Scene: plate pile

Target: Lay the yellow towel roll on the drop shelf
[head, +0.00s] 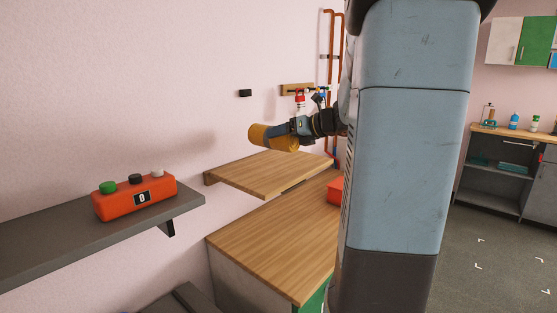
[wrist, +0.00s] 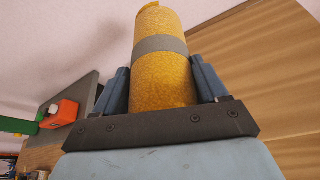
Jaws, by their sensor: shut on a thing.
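The yellow towel roll (head: 272,137) is held in my gripper (head: 298,130) in the head view, above a wooden wall shelf (head: 268,172), which looks like the drop shelf. A gap shows between the roll and the shelf top. In the wrist view the roll (wrist: 162,75) has a grey band around it and stands out between the two blue fingers of my gripper (wrist: 162,88). The fingers are shut on its sides. The wooden shelf (wrist: 255,70) fills the right of the wrist view. The shelf top looks bare.
A grey shelf (head: 60,240) at left carries an orange box (head: 137,197) with several coloured buttons and a "0" display. A wooden counter (head: 280,245) lies below the wooden shelf, with a red object (head: 335,190) on it. My own column hides the middle right.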

